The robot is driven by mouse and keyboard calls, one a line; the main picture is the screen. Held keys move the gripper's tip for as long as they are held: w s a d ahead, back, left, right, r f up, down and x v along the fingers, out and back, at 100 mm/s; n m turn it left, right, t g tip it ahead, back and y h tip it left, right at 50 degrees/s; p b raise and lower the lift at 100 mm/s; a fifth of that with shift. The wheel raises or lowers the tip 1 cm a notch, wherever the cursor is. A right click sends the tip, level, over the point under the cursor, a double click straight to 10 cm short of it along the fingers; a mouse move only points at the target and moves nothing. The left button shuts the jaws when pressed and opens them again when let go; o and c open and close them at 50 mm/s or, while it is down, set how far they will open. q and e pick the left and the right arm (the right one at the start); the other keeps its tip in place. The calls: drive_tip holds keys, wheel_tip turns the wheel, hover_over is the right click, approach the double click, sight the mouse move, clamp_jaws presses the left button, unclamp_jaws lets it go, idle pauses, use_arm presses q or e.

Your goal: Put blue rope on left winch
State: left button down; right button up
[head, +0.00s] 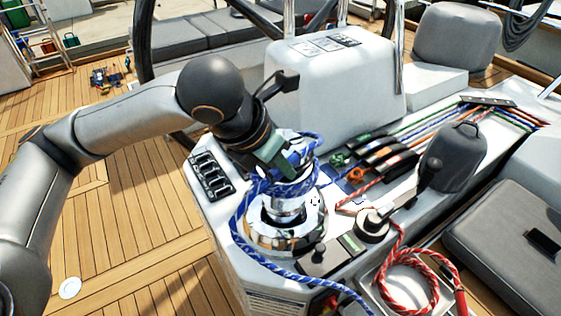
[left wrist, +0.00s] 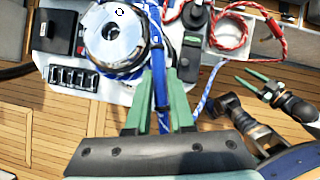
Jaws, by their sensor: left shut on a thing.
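The left winch (head: 285,238) is a shiny chrome drum on the white console; it also shows from above in the left wrist view (left wrist: 113,38). The blue rope (head: 240,222) loops around the upper part of the winch and trails down its left side and along the console's front. My left gripper (head: 287,170) is right at the winch, shut on the blue rope (left wrist: 159,88), which runs between its green fingers in the left wrist view. My right gripper (left wrist: 255,80) shows at the right of the left wrist view, open and empty, apart from the winch.
A switch panel (head: 208,174) lies left of the winch. Right of it are rope clutches (head: 385,155), a black-handled winch (head: 372,224) with red rope, and a coiled red rope (head: 408,287) in a tray. A white pedestal (head: 330,85) stands behind.

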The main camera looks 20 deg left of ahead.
use_arm(q)
wheel_tip(320, 180, down, 8)
drive_tip(key=b, duration=0.3)
idle(0.5)
drive_tip(key=shift+f, duration=0.25)
idle(0.7)
